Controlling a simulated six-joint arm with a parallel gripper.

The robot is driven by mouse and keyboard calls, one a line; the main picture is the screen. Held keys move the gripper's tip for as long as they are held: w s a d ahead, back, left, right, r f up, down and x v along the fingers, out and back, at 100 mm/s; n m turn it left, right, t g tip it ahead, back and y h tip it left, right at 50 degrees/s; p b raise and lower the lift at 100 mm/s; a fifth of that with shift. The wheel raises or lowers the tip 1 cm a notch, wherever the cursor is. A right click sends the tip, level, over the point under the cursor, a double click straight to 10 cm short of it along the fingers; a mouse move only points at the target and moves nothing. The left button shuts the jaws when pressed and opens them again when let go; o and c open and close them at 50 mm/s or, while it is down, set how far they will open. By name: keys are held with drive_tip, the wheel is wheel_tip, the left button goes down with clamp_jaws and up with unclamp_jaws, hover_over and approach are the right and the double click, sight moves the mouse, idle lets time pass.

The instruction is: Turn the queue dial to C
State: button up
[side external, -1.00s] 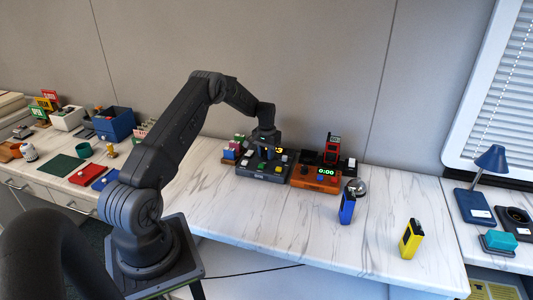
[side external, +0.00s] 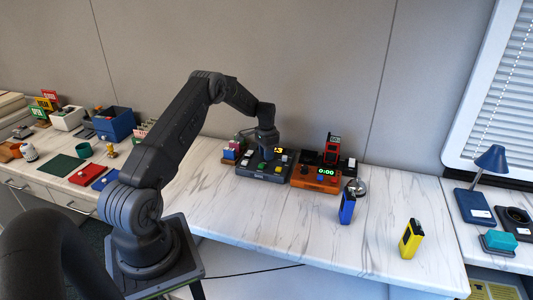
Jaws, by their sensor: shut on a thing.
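A dark grey control box (side external: 252,173) with several coloured buttons sits toward the back of the white marble-look counter. My gripper (side external: 267,156) points down over this box. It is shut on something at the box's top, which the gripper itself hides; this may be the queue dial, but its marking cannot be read.
An orange timer box (side external: 314,180) reading 0:00 stands close to the right. A blue device (side external: 347,206) and a yellow device (side external: 411,239) stand upright farther right. A red-and-black handset (side external: 333,148) stands behind. The front middle of the counter is clear.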

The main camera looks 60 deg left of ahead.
idle(0.3)
drive_tip(key=o, duration=0.9)
drive_tip(key=shift+r, duration=0.1)
wheel_tip(320, 180, up, 14)
drive_tip(key=shift+f, duration=0.2)
